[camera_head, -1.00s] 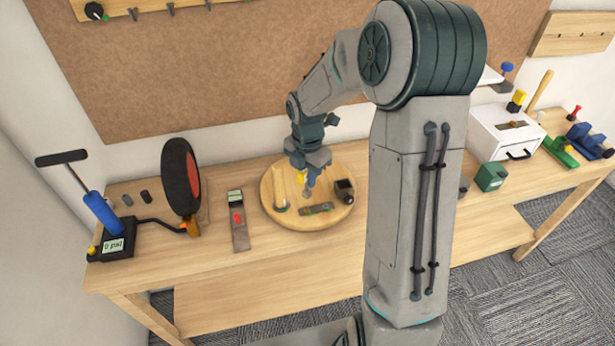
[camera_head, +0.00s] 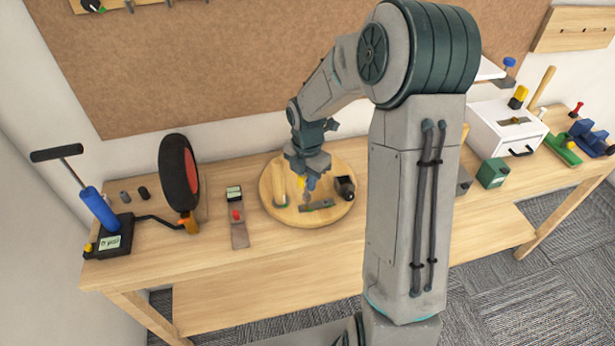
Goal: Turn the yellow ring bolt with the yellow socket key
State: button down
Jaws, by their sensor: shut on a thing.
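My gripper (camera_head: 308,180) points down over a round wooden board (camera_head: 275,212) on the bench. It is shut on a small slim thing with yellow on it, which looks like the yellow socket key (camera_head: 301,184). The lower end of the key is close above a dark flat piece (camera_head: 320,206) on the board; whether they touch is too small to tell. I cannot pick out the yellow ring bolt for certain; my gripper and arm may hide it.
A light wooden cylinder (camera_head: 279,188) and a dark block (camera_head: 345,187) stand close on either side of my gripper. A wheel (camera_head: 179,172) and blue pump (camera_head: 100,208) stand left. A white box (camera_head: 490,130) and green box (camera_head: 493,172) stand right.

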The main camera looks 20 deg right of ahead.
aim_at(307, 193)
jog(key=shift+f+b, duration=0.65)
jog(key=shift+f, duration=0.9)
jog(key=shift+r+n+p, duration=0.2)
jog(key=shift+n+p, duration=0.1)
jog(key=shift+p, duration=0.05)
jog(key=shift+n+p, duration=2.3)
jog(key=shift+n, duration=0.6)
jog(key=shift+n+p, duration=0.9)
jog(key=shift+n, duration=0.4)
jog(key=shift+f+n, duration=0.15)
jog(key=shift+n, duration=0.65)
jog(key=shift+w+m, duration=0.1)
jog(key=shift+m, duration=0.5)
jog(key=shift+r, duration=2.3)
